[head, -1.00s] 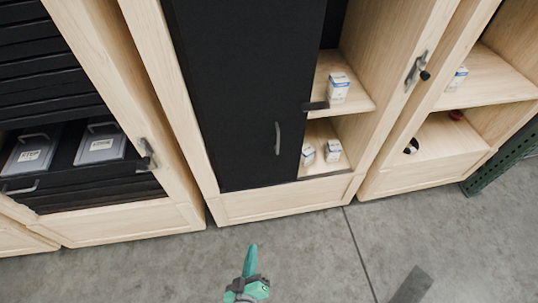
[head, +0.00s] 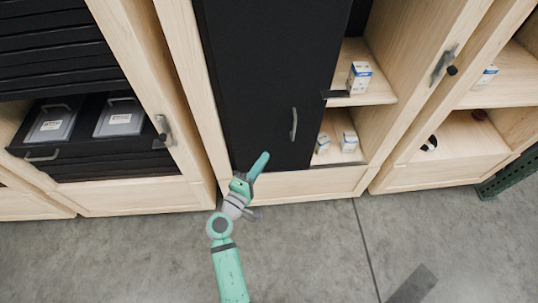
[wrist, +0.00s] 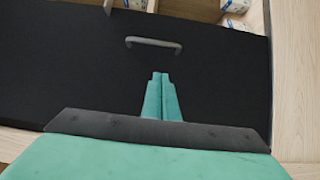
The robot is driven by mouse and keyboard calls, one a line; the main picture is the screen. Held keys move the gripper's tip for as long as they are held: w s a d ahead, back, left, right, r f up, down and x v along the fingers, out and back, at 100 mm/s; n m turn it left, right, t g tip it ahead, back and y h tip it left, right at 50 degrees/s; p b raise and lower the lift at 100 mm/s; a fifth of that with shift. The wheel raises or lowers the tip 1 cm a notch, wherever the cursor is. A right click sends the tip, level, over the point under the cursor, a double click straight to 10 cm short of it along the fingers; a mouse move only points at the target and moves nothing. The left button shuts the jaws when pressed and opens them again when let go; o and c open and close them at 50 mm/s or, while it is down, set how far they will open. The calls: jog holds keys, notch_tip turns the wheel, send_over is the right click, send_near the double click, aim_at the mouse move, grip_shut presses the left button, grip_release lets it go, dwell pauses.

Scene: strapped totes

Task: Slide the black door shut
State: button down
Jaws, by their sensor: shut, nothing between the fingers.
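The black door (head: 265,80) covers the left and middle of the central wooden cabinet, leaving a gap on the right where shelves show. Its grey bar handle (head: 294,124) is near its lower right edge. In the wrist view the door (wrist: 60,60) fills most of the picture, and the handle (wrist: 153,43) lies just beyond my fingertips. My gripper (head: 265,156) is shut and empty, in front of the door's lower part, left of and below the handle. In the wrist view its fingers (wrist: 160,78) are together and point at the handle, apart from it in the picture.
Small white-and-blue boxes (head: 359,77) stand on the shelves in the open gap. A left cabinet holds black drawers and grey totes (head: 53,123). A right cabinet (head: 480,140) has open shelves. A dark latch (head: 443,66) sits on the upright between. The concrete floor (head: 310,250) in front is clear.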

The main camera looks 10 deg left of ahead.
jog(key=w+d, duration=0.6)
jog(key=w, duration=0.3)
jog(key=shift+w, duration=0.4)
jog(key=shift+d, duration=0.1)
